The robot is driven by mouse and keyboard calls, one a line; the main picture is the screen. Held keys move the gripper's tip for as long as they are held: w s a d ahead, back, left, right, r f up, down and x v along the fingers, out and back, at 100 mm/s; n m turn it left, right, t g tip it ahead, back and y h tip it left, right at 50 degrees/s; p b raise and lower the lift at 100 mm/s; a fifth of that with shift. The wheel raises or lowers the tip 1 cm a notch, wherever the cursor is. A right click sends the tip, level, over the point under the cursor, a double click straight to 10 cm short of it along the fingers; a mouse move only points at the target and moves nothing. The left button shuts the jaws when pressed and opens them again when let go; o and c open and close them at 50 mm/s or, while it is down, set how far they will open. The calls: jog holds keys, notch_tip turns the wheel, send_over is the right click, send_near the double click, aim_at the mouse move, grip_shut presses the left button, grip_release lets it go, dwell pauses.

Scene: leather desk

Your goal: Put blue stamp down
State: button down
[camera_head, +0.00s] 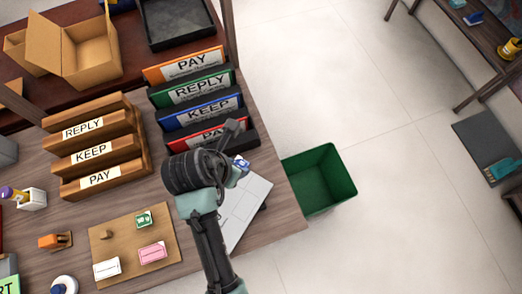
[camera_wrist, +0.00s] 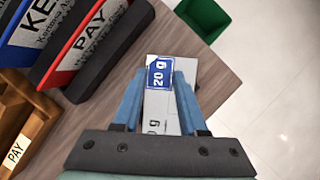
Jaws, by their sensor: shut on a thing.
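The blue stamp (camera_wrist: 159,76) marked "20 g" is held between the fingertips of my gripper (camera_wrist: 159,88), which is shut on it. In the head view a bit of the blue stamp (camera_head: 243,164) shows at the end of my gripper (camera_head: 238,170), above the far part of a flat white panel (camera_head: 243,212) at the desk's right edge. In the wrist view the white panel (camera_wrist: 158,124) shows below and behind the stamp, with a partly seen "g" marking. I cannot tell whether the stamp touches the panel.
A brown board (camera_head: 112,263) with green, pink and white stamps lies front left. Coloured labelled trays (camera_head: 198,88) and wooden sorters (camera_head: 95,150) stand behind and left of my gripper. A green bin (camera_head: 321,179) stands beyond the desk's right edge.

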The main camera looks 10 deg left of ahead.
notch_tip(320, 180, down, 10)
jog(key=shift+b, duration=0.35)
jog(key=shift+f, duration=0.1)
jog(key=shift+c, duration=2.2)
grip_release()
jog(key=p+v, duration=0.1)
jog(key=v, duration=1.1)
